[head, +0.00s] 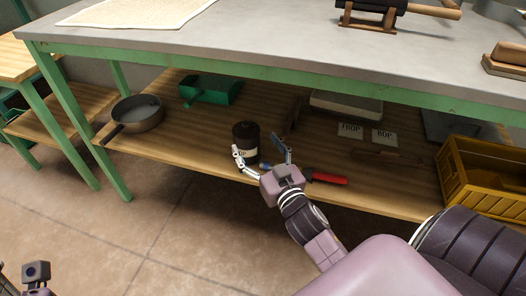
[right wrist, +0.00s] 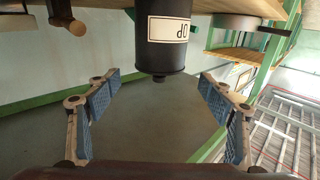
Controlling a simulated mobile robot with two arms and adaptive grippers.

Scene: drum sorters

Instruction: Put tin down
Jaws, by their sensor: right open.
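The dark tin (head: 246,134) with a pale label stands upright on the lower wooden shelf (head: 190,150) of the green-framed workbench. My right gripper (head: 262,153) is open, its fingers spread in front of the tin. In the right wrist view the tin (right wrist: 164,45) appears upside down, beyond the open gripper (right wrist: 160,92) and centred between its fingers, with no finger closed on it. Part of my left gripper (head: 37,275) shows at the bottom left, and its fingers are not clear.
A pan (head: 137,113) and a green metal object (head: 211,89) are left of the tin. A red-handled tool (head: 327,178) lies right of my gripper. Two labelled cards (head: 351,134) and a yellow crate (head: 488,178) are farther right. The bench top (head: 270,40) overhangs the shelf.

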